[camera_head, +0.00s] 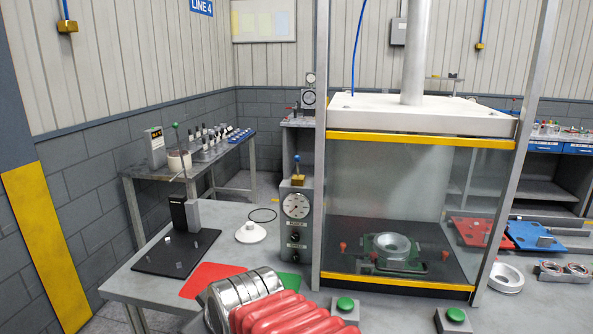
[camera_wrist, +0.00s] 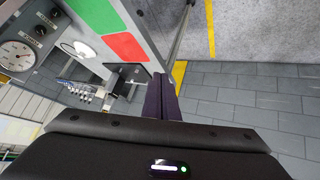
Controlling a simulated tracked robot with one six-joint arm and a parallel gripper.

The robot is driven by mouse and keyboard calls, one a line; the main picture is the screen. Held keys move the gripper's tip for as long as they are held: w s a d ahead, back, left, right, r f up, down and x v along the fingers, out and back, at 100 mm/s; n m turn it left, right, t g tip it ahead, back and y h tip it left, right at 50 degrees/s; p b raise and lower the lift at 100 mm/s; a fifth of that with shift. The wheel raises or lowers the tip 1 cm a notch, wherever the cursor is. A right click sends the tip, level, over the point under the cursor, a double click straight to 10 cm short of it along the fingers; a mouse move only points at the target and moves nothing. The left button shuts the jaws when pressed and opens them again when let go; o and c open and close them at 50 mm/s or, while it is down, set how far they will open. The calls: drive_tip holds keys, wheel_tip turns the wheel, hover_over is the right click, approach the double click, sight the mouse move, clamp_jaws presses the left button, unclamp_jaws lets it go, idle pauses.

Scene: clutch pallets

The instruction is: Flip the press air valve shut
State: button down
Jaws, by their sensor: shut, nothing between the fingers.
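The press air valve (camera_head: 297,180) is a small brass block on top of the grey gauge box (camera_head: 296,222), left of the press. Its lever stands upright and ends in a blue knob (camera_head: 297,158). I cannot make out my gripper in the head view.
The press (camera_head: 420,190), with yellow bars and clear guards, stands right of the gauge box. Silver rings (camera_head: 245,292) and red ribbed parts (camera_head: 285,315) fill the near foreground. A black stand (camera_head: 180,245), white cone (camera_head: 250,232) and red pad (camera_head: 208,277) lie to the left.

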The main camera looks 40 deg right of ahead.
sight(297, 161)
drive_tip(key=w+d+r+n+t+h, duration=0.2)
drive_tip(key=w+d+t, duration=0.1)
drive_tip(key=w+d, duration=0.4)
drive_tip(key=w+d+r+n+t+h, duration=0.2)
drive_tip(key=w+d+r, duration=0.1)
drive_tip(key=w+d, duration=0.35)
drive_tip(key=s+d+r+n+t+h, duration=0.1)
drive_tip(key=d+h, duration=0.4)
drive_tip(key=d, duration=0.4)
drive_tip(key=s+d+r+n+t+h, duration=0.1)
drive_tip(key=d+r+n+h, duration=0.1)
drive_tip(key=d+h, duration=0.3)
drive_tip(key=d, duration=0.4)
drive_tip(key=shift+d+r+n, duration=0.25)
drive_tip(key=shift+d+n, duration=0.05)
drive_tip(key=shift+w, duration=0.1)
drive_tip(key=x, duration=1.4)
